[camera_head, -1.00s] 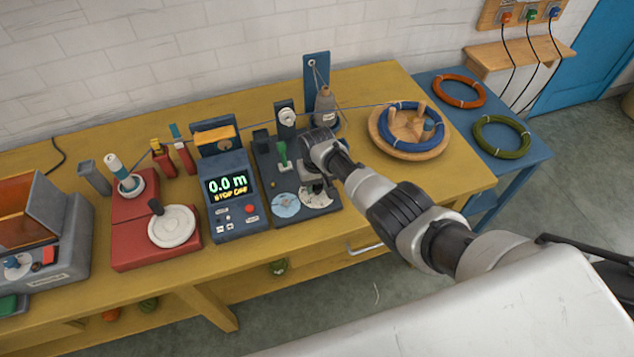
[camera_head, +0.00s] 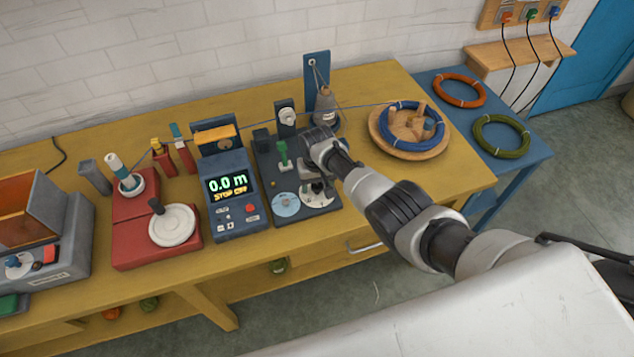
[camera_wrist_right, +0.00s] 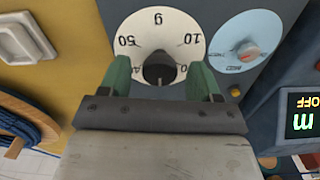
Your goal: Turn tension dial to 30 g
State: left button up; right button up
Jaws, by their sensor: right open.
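The tension dial (camera_wrist_right: 155,32) has a round white face with a black knob (camera_wrist_right: 158,68). In the right wrist view its face appears upside down, with 10, 50 and g readable. The other marks are partly covered by my gripper. It also shows in the head view as a pale disc (camera_head: 318,199), partly behind my gripper. My right gripper (camera_wrist_right: 160,77) is open, its green fingers on either side of the knob with visible gaps. A small pale mark shows on the knob's gripper side; the value it points to is hidden. My left gripper is not in view.
A blue disc (camera_head: 286,205) with a small knob lies beside the dial. The meter (camera_head: 230,194) reads 0.0 m. A red winder (camera_head: 140,240) stands left. Blue yarn crosses to a wooden skein holder (camera_head: 393,145). A grey cone (camera_head: 326,108) stands behind my arm.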

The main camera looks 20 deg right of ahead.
aim_at(317, 185)
jog(key=shift+r, duration=0.1)
jog(key=shift+r, duration=0.3)
notch_tip(317, 185, up, 10)
jog(key=p, duration=0.1)
jog(key=shift+p, duration=0.4)
